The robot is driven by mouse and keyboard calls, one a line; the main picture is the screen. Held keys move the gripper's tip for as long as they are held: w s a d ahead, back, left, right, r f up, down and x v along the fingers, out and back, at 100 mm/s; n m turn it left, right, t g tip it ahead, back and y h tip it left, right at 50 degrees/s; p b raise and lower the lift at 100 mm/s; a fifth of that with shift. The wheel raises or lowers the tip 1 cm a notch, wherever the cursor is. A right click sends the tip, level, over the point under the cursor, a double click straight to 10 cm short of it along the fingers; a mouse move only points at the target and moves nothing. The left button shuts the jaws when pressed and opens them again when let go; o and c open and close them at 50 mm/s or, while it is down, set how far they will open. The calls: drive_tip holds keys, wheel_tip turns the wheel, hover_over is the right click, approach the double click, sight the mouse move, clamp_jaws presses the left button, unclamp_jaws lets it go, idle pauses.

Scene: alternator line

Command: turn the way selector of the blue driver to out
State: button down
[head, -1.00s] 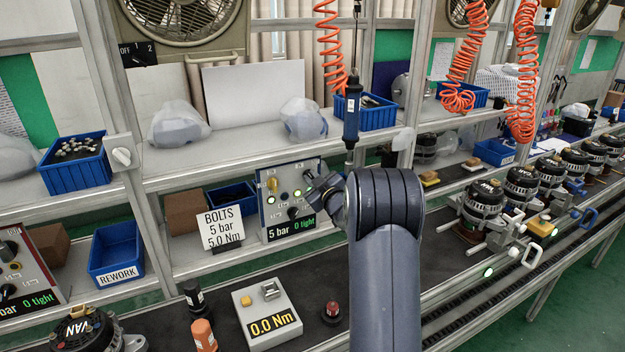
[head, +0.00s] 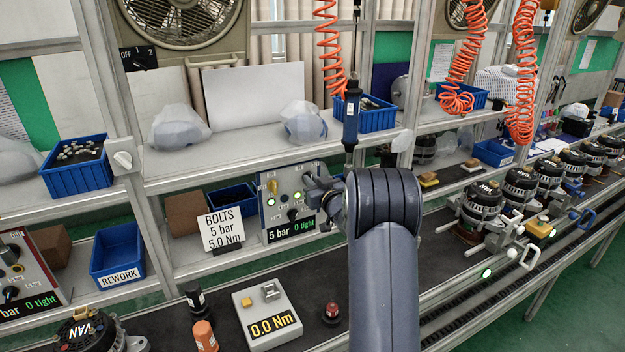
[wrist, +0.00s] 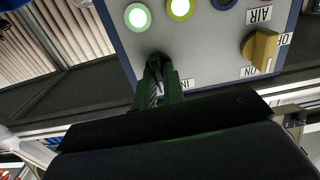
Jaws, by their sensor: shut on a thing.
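The blue driver (head: 351,118) hangs upright on an orange coiled hose. Below it stands a grey control panel with a blue edge (head: 264,222), its display reading "5 bar 0 tight". The panel has a yellow AIR knob (wrist: 262,48), lit lamps (wrist: 138,16) and a dark selector knob (wrist: 157,58) with a partly hidden label that seems to read IN. My gripper (wrist: 160,72) is shut on this dark knob at the panel's upper right. It also shows in the head view (head: 314,187). The fingers hide much of the knob, so its exact setting cannot be told.
A sign reading BOLTS 5 bar 5.0 Nm (head: 221,229) stands left of the panel. A torque tester reading 0.0 Nm (head: 267,316) and a red button (head: 331,313) are on the bench in front. A shelf edge (head: 235,176) runs just above the panel.

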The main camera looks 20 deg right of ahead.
drive_tip(key=m+p, duration=0.1)
drive_tip(key=m, duration=0.5)
drive_tip(key=shift+p, duration=0.4)
drive_tip(key=shift+m, duration=0.3)
drive_tip(key=c, duration=1.5)
unclamp_jaws()
drive_tip(key=s+b, duration=0.2)
drive_tip(key=s, duration=0.8)
drive_tip(key=shift+s+d+b, duration=0.25)
drive_tip(key=shift+s+b, duration=0.15)
drive_tip(key=shift+w, duration=0.15)
